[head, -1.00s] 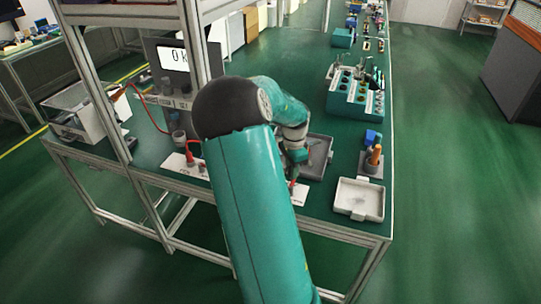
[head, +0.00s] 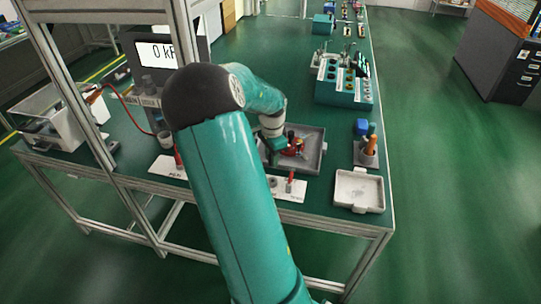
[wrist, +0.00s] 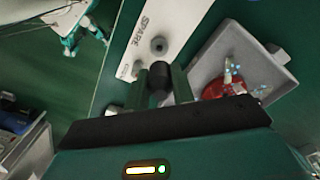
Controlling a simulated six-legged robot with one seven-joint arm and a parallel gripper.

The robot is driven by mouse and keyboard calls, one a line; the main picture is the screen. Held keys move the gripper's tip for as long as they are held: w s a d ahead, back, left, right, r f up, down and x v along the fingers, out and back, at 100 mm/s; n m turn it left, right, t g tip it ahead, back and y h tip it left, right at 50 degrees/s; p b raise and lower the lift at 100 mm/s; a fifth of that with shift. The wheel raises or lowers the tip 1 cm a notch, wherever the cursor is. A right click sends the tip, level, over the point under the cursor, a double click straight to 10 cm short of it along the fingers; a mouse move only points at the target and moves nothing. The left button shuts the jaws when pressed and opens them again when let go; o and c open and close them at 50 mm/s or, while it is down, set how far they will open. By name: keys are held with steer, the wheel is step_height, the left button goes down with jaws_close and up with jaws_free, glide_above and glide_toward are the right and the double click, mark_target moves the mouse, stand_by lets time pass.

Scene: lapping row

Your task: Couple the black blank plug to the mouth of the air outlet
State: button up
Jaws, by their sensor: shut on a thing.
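In the wrist view, my gripper (wrist: 160,84) is shut on the black blank plug (wrist: 160,77), which shows as a dark round piece between its two fingers. I cannot tell whether this fitting is the air outlet. In the head view, my gripper (head: 273,150) is over the left part of a grey tray (head: 312,162), and the plug cannot be made out there. A small grey fitting (head: 272,182) stands on the front white plate.
A red object (head: 294,149) lies in the grey tray. A red upright piece (head: 290,181) stands near the grey fitting. Another white plate with a red piece (head: 178,160) is to the left. A light tray (head: 359,190) and an orange-handled tool (head: 371,145) are at the right.

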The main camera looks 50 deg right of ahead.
steer(key=shift+s+f, duration=0.2)
steer(key=shift+f, duration=1)
steer(key=shift+w+f, duration=0.1)
steer(key=shift+f, duration=1.6)
steer(key=shift+f, duration=1.35)
steer(key=o, duration=1.1)
steer(key=shift+r, duration=0.15)
step_height(320, 180, up, 14)
steer(key=shift+f, duration=0.2)
